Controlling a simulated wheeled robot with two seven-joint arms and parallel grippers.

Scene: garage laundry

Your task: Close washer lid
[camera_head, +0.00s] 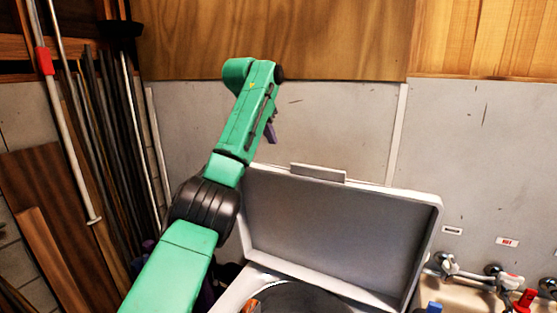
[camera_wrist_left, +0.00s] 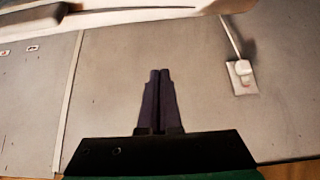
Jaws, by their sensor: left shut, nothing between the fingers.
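The washer lid (camera_head: 335,232) stands open and upright, leaning back near the grey wall. Its raised handle strip (camera_head: 318,173) is on the top edge. Below it the washer drum opening (camera_head: 300,298) shows at the bottom of the head view, partly cut off. A pale edge, likely the lid (camera_wrist_left: 120,20), crosses the top of that view, apart from the fingers. My right gripper is not visible.
Taps with a red handle (camera_head: 525,299) and pipes are at the lower right. Poles and boards (camera_head: 110,130) lean at the left. A wall outlet with a plug (camera_wrist_left: 243,76) shows in the wrist view. The wall above the lid is clear.

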